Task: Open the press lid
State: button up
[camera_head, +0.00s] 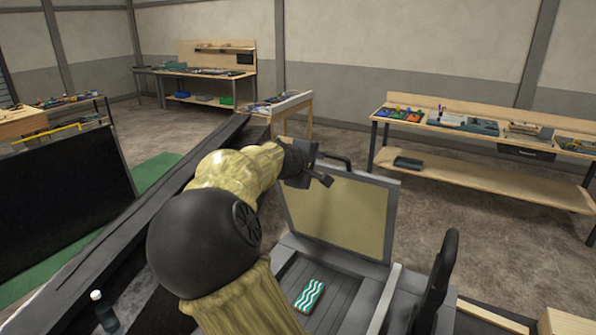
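The press lid (345,213) is a grey-framed panel with a dull yellow-tan face, standing steeply raised at the back of the press. A dark handle (338,159) sits at its top edge. The press bed (345,296) is grey and slatted, open to view below the lid. A teal piece with white wavy stripes (309,295) lies on it. My gripper (322,180) is at the upper left edge of the lid, close to the handle. I cannot tell whether it touches the handle or whether its fingers are open.
A black upright lever or arm (436,280) stands right of the bed. A dark bottle (104,312) is at lower left. A black panel (62,205) stands at the left. Workbenches (470,128) line the walls, with open floor before them.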

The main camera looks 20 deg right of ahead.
jog(key=b+v, duration=0.3)
jog(key=v, duration=0.6)
jog(key=shift+s+a, duration=0.25)
jog(key=shift+a, duration=0.05)
jog(key=shift+r, duration=0.15)
jog(key=shift+f, duration=0.35)
jog(key=c, duration=0.6)
jog(key=f+y, duration=0.1)
jog(key=f, duration=0.3)
jog(key=s+f+m+g+y+b, duration=0.1)
jog(key=f, duration=0.3)
jog(key=s+f+g+y, duration=0.1)
jog(key=f, duration=0.4)
jog(key=shift+s+d+f+m, duration=0.1)
jog(key=shift+d+m, duration=0.2)
jog(key=shift+d, duration=0.05)
grip_shut()
jog(key=s+a+f+m+g+y+b, duration=0.1)
jog(key=s+a+f+m+y, duration=0.2)
jog(key=s+f, duration=0.7)
jog(key=s+a+f+m+g+y+b, duration=0.2)
jog(key=s+a+f+m+y, duration=0.1)
jog(key=s+a+f, duration=0.5)
notch_tip(320, 180, down, 2)
jog(key=shift+s+a+f+y, duration=0.25)
jog(key=shift+s+y, duration=0.25)
jog(key=shift+s, duration=0.5)
